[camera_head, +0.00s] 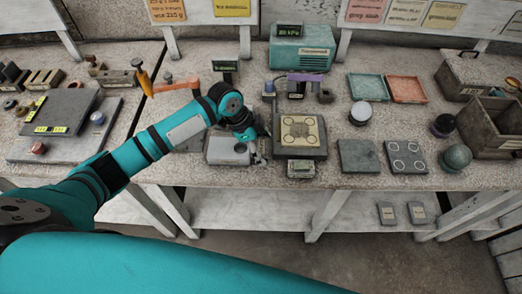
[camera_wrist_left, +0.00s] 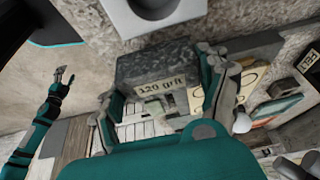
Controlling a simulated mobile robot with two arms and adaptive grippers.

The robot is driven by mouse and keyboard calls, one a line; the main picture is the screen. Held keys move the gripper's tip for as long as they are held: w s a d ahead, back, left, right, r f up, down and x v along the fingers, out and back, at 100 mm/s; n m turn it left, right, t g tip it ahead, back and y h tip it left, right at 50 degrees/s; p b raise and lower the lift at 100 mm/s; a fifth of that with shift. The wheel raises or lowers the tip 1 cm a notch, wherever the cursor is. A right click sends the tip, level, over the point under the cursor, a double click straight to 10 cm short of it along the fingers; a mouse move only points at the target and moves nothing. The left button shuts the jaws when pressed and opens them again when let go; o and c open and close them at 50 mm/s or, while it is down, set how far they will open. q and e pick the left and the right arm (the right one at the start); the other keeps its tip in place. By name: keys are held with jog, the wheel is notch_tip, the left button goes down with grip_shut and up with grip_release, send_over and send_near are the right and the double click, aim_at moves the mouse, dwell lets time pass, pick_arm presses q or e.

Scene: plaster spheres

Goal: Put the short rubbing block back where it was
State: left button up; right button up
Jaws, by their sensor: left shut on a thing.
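My left gripper (camera_head: 254,152) is low at the front of the bench, between a light grey slab and the square stand with a yellow plate. In the left wrist view my left gripper (camera_wrist_left: 170,90) has a finger on each side of a dark grey block (camera_wrist_left: 155,62) labelled "120 grit" and is shut on it. In the head view the block is mostly hidden by the gripper. My right gripper (camera_wrist_left: 62,76) shows small at the left of the wrist view, away from the block; its jaws are too small to read.
The light grey slab (camera_head: 222,152) is close to the left gripper's left. The square stand (camera_head: 302,133) is close to its right. Dark green and ringed tiles (camera_head: 405,158) lie farther right. Blocks in a holder (camera_head: 43,79) stand at the far left. A teal machine (camera_head: 300,54) stands behind.

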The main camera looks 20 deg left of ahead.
aim_at(261, 152)
pick_arm(q)
notch_tip(261, 152, down, 2)
jog(key=shift+s+f+p, duration=0.1)
jog(key=shift+f+p, duration=0.05)
jog(key=shift+p, duration=0.3)
jog(key=shift+f, duration=0.5)
pick_arm(e)
jog(key=shift+d+r, duration=0.55)
jog(key=shift+d, duration=0.15)
pick_arm(q)
jog(key=shift+f, duration=0.1)
jog(key=o, duration=1.2)
jog(key=shift+o, duration=0.2)
